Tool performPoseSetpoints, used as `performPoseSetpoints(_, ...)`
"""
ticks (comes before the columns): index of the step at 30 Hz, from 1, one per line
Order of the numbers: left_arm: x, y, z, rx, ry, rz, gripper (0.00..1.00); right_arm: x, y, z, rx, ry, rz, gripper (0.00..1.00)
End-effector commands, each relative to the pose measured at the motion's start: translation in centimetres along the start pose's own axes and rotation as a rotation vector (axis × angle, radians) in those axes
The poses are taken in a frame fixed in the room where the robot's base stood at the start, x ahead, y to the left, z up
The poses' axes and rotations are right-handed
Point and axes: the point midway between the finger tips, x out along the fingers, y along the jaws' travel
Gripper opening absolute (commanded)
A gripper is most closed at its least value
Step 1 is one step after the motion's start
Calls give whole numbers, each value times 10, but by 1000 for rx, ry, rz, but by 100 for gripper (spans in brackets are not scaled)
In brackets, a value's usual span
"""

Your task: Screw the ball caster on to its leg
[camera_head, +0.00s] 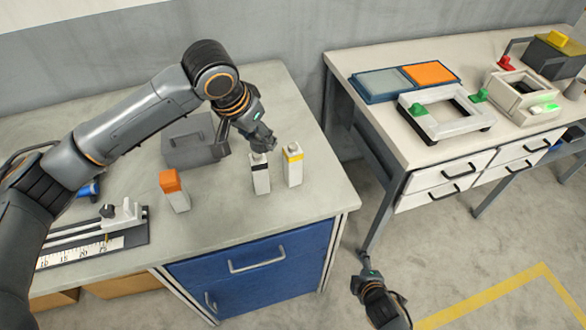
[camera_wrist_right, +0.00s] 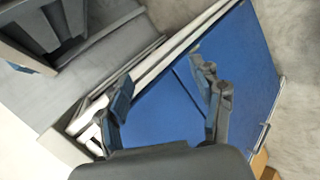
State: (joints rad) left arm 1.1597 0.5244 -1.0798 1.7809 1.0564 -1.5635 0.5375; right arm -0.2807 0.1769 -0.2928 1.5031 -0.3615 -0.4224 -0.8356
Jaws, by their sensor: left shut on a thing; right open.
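I cannot make out a ball caster or its leg for certain in either view. My left gripper (camera_head: 261,143) is shut on the top of a small white block-shaped container with a dark band (camera_head: 261,177), upright at the right part of the left table. My right gripper (camera_head: 367,264) is low in front of the gap between the tables, clear of both. In the right wrist view it is open and empty (camera_wrist_right: 161,72), with the blue cabinet front (camera_wrist_right: 170,110) behind its fingers.
A yellow-banded white container (camera_head: 293,168) stands just right of the held one. An orange-topped one (camera_head: 175,192) stands left. A grey case (camera_head: 194,143) is behind. A slide ruler device (camera_head: 105,232) lies front left. The right table (camera_head: 385,132) carries a white frame (camera_head: 446,114).

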Motion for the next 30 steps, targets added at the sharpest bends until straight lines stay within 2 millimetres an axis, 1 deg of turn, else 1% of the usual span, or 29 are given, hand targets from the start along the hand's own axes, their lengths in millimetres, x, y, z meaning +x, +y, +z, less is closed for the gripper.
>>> performPoseSetpoints(1, 2, 5, -14, 38, 3, 15, 14, -10, 37, -10, -94, 12, 71, 66)
performPoseSetpoints(2, 4, 8, -20, 62, 2, 26, 14, -16, 57, -16, -152, 14, 110, 66)
performPoseSetpoints(3, 6, 11, -29, 93, 3, 38, 14, -26, 81, -23, -224, 14, 160, 66)
performPoseSetpoints(5, 8, 16, -40, 134, 1, 55, 14, -41, 114, -32, -324, 7, 229, 66)
performPoseSetpoints(6, 10, 19, -48, 161, 3, 66, 14, -52, 137, -40, -407, 1, 284, 66)
performPoseSetpoints(8, 12, 21, -56, 189, 1, 78, 14, -63, 163, -52, -563, -6, 367, 66)
performPoseSetpoints(9, 12, 23, -59, 203, 0, 83, 14, -67, 177, -61, -673, -11, 422, 66)
performPoseSetpoints(11, 13, 24, -63, 217, 1, 90, 14, -73, 194, -76, -849, -21, 508, 66)
performPoseSetpoints(12, 13, 26, -66, 227, 1, 95, 14, -78, 205, -87, -969, -32, 568, 66)
performPoseSetpoints(15, 14, 27, -72, 247, 1, 102, 14, -89, 224, -114, -1258, -70, 713, 66)
performPoseSetpoints(18, 14, 29, -76, 263, 0, 109, 14, -98, 233, -136, -1494, -112, 833, 66)
performPoseSetpoints(21, 15, 30, -79, 270, 0, 112, 14, -104, 236, -152, -1655, -147, 920, 66)
performPoseSetpoints(25, 15, 30, -80, 277, 0, 114, 14, -108, 237, -162, -1757, -173, 975, 66)
performPoseSetpoints(30, 15, 30, -80, 277, 0, 115, 14, -109, 237, -163, -1776, -178, 985, 66)
